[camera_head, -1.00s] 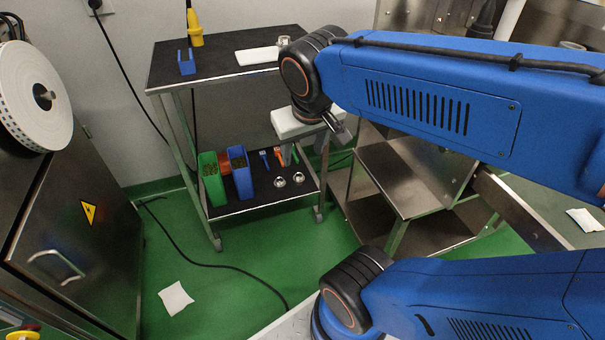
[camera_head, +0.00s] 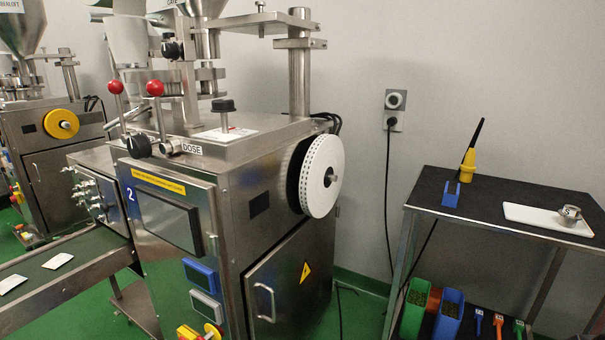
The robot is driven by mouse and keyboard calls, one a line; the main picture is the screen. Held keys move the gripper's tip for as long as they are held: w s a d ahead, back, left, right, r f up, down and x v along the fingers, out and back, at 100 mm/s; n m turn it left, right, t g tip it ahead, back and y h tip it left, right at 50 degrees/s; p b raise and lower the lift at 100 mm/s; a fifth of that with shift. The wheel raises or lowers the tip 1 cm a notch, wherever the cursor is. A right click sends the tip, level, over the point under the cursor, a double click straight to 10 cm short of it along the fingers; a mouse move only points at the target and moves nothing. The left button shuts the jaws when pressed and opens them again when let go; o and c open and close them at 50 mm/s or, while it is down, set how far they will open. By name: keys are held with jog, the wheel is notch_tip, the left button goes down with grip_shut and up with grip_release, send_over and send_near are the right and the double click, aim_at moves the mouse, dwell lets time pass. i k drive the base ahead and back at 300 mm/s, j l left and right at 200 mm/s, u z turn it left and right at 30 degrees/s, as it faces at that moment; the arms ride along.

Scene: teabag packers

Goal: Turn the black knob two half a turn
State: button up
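The machine marked 2 (camera_head: 260,190) stands in the middle of the view. A black round knob (camera_head: 138,146) sits on its top front edge, to the left of the DOSE label (camera_head: 192,149). Another black knob (camera_head: 223,105) stands upright on a post on the machine's top plate. A third dark knob (camera_head: 171,49) is higher up, by the funnel. I cannot tell which one is called knob two. My gripper and arm are not in view.
Two red-balled levers (camera_head: 155,88) rise close to the front knob. A white reel (camera_head: 321,175) is on the machine's right side. A black-topped cart (camera_head: 500,205) stands at right. A conveyor (camera_head: 70,275) with white packets runs at left. Green floor shows between machine and cart.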

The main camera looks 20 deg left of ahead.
aim_at(139, 146)
jog(key=j+u, duration=0.25)
jog(key=u, duration=0.15)
jog(key=l+u, duration=0.1)
jog(key=u, duration=0.75)
jog(key=l+u, duration=0.1)
jog(key=u, duration=0.35)
jog(key=j, duration=0.3)
